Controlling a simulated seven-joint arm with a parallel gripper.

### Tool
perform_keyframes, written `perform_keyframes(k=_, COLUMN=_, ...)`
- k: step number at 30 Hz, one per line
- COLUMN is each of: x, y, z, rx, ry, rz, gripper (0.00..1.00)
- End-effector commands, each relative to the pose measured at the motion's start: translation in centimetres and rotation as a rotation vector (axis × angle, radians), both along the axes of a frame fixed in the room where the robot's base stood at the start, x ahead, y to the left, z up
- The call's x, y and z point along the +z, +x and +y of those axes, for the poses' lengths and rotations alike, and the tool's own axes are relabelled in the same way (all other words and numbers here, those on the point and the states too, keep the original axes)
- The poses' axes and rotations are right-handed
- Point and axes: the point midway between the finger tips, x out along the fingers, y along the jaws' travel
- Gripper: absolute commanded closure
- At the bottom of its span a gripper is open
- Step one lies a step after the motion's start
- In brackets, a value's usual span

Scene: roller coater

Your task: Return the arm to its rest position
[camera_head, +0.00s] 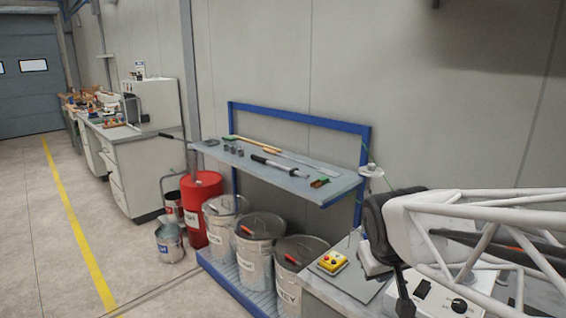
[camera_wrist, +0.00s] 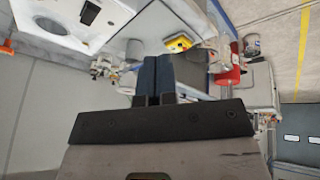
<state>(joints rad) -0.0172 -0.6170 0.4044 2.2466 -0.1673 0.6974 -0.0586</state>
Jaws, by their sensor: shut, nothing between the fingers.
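My gripper (camera_wrist: 172,58) shows in the wrist view as two dark fingers side by side, pressed together with nothing between them. In the head view, part of my arm (camera_head: 400,225) is at the right, above a grey bench (camera_head: 342,290). The fingertips are hard to make out there.
A white control box (camera_head: 440,300) with a black knob is close below my arm. A blue-framed shelf (camera_head: 325,188) holding tools stands left of the bench. Metal bins (camera_head: 257,262) and a red drum (camera_head: 202,200) are below it. The floor at left is open.

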Motion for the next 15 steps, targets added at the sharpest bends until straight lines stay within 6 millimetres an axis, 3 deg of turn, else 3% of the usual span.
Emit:
perform_keyframes(k=1, x=0.3, y=-2.1, z=0.0, rx=-0.026, ry=0.02, rz=0.02, gripper=1.0)
perform_keyframes(k=6, x=0.2, y=-8.3, z=0.2, rx=-0.113, ry=0.09, rz=0.1, gripper=1.0)
perform_keyframes(k=10, x=-0.1, y=-11.6, z=0.5, rx=-0.155, ry=0.13, rz=0.143, gripper=1.0)
perform_keyframes(k=15, x=-0.4, y=-13.5, z=0.7, rx=-0.18, ry=0.154, rz=0.17, gripper=1.0)
